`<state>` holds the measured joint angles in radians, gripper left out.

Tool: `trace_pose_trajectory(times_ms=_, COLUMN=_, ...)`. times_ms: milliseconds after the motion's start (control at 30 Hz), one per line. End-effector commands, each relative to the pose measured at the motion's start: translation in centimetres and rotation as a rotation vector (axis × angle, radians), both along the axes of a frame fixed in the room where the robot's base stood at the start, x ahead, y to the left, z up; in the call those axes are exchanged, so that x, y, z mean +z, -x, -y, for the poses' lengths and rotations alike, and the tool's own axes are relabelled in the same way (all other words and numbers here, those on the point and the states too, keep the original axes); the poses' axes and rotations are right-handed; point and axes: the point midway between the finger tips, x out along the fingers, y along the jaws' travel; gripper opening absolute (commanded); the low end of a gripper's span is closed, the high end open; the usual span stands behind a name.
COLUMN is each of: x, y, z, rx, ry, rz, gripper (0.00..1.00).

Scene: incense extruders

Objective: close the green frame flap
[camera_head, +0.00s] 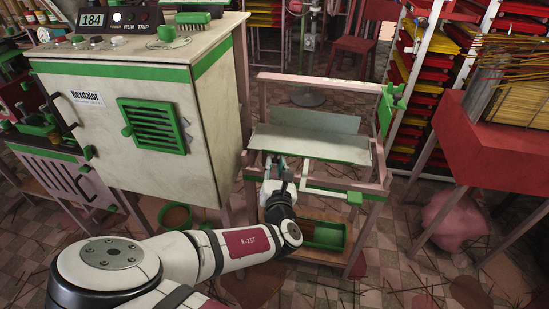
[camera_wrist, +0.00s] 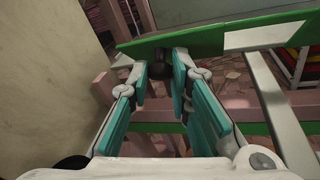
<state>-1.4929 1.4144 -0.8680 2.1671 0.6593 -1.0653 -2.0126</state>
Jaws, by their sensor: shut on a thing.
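The green frame flap (camera_head: 312,148) is a pale panel with a green front edge, set in a pinkish wooden stand (camera_head: 262,108). It slopes out toward me, and a second pale panel (camera_head: 340,124) rises behind it. In the wrist view, the flap's green edge (camera_wrist: 215,42) crosses the top, with a white bar meeting it at right. My gripper (camera_head: 275,165) is at the left part of the front edge. In the wrist view, my gripper (camera_wrist: 163,72) has its teal-padded fingers closed around a dark handle (camera_wrist: 159,68) just below the green edge. The fingers hide part of the handle.
A cream cabinet (camera_head: 120,130) with green trim stands close on the left. A green tray (camera_head: 325,235) sits low in the stand. A red table (camera_head: 480,140) and shelves of red and yellow trays (camera_head: 415,75) are at right. Tiled floor lies between stand and table.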

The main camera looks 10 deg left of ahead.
Motion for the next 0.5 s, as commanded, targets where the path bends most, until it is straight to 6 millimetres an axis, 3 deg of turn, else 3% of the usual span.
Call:
trace_pose_trajectory(times_ms=33, x=0.9, y=0.1, z=0.1, rx=-0.004, ry=-0.001, rz=-0.035, gripper=0.0)
trace_pose_trajectory(times_ms=500, x=2.9, y=-1.0, z=0.2, rx=-0.005, ry=-0.014, rz=-0.351, gripper=0.0)
